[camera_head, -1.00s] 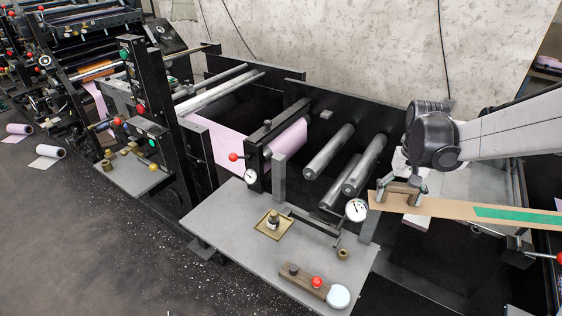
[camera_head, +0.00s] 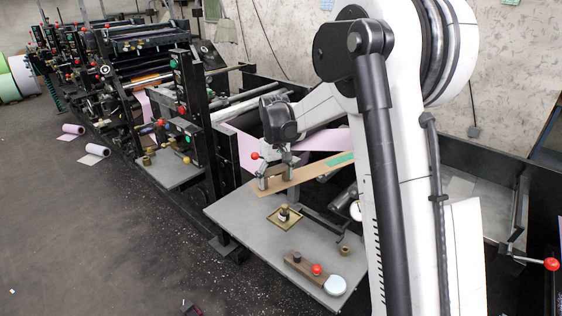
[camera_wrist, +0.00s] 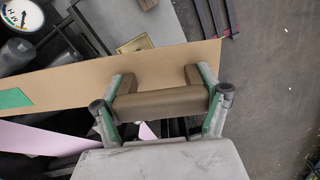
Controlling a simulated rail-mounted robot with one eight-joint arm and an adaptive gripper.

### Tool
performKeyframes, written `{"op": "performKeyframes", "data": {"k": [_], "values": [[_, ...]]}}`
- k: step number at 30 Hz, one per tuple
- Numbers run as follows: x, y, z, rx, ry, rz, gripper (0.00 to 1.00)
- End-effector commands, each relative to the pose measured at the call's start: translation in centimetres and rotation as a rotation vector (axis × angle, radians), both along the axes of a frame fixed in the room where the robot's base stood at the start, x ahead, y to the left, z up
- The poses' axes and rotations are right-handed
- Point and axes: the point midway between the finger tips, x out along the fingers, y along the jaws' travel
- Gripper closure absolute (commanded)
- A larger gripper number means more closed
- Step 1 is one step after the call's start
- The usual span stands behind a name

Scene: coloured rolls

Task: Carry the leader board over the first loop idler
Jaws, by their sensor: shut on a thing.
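The leader board (camera_head: 310,171) is a long brown board with a green patch near its right end and a grip on its left part. My gripper (camera_head: 276,178) is shut on this grip. In the wrist view the board (camera_wrist: 65,88) crosses the left and middle, and the fingers of my gripper (camera_wrist: 160,103) hold both sides of the grip. The board is above the near side of the machine, in front of the pink web (camera_head: 325,140). A grey idler roller (camera_head: 341,199) shows partly below the board. My arm hides the other rollers, so I cannot tell which is the first loop idler.
The grey side table (camera_head: 235,213) holds a brass tray (camera_head: 283,224) and a wooden block with a red knob (camera_head: 317,268). A black upright with a red ball lever (camera_head: 255,156) stands close to my gripper. A dial gauge (camera_wrist: 17,16) shows in the wrist view.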

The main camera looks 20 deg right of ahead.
Motion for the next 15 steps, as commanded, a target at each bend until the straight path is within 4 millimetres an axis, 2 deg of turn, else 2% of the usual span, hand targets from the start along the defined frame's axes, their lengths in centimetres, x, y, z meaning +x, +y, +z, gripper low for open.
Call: {"op": "performKeyframes", "data": {"k": [1, 6, 10, 15], "values": [[2.0, -1.5, -0.2, 0.000, 0.000, 0.028, 0.57], [7.3, -5.8, -1.0, -0.001, 0.000, 0.144, 0.57], [10.1, -8.6, -1.5, -0.001, 0.000, 0.217, 0.57], [12.0, -10.8, -2.1, -0.001, 0.000, 0.276, 0.57]]}}
